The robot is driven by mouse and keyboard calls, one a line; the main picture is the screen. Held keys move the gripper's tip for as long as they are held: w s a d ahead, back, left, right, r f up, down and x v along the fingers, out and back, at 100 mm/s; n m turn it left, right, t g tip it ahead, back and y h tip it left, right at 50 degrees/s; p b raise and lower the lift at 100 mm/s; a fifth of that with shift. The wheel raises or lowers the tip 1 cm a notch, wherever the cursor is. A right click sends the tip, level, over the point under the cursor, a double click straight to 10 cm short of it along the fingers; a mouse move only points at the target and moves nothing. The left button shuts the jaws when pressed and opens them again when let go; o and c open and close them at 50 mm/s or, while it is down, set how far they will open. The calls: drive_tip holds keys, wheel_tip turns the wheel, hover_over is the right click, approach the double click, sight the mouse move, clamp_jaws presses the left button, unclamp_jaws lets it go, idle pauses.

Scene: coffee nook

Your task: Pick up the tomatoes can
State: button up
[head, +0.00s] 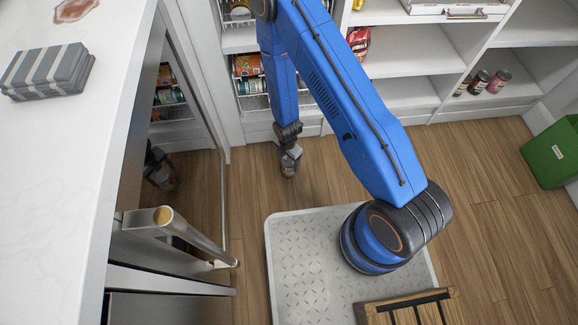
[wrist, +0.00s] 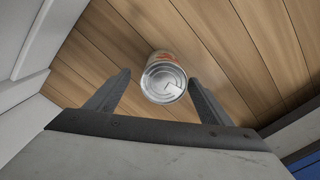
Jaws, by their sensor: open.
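A can (wrist: 163,82) shows in the wrist view with its silver end facing the camera and a strip of white and orange-red label behind it. I cannot read the label. The can is over the wooden floor, between the two fingers of my gripper (wrist: 159,78), with a gap on either side. The fingers are apart and not closed on it. In the head view my gripper (head: 289,162) hangs low over the floor in front of the shelves. The can is not clear there.
White shelves (head: 410,62) stand behind, with cans in wire racks (head: 250,85) and jars (head: 490,82) at right. A counter (head: 75,130) and an appliance handle (head: 185,232) lie at left. A green bin (head: 553,152) stands at far right. The floor around my gripper is clear.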

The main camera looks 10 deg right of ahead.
drive_tip(key=shift+s+d+f, duration=0.1)
drive_tip(key=shift+d+f, duration=0.05)
drive_tip(key=shift+f, duration=1.15)
drive_tip(key=shift+d+f, duration=0.15)
drive_tip(key=shift+f, duration=1.15)
drive_tip(key=c, duration=1.4)
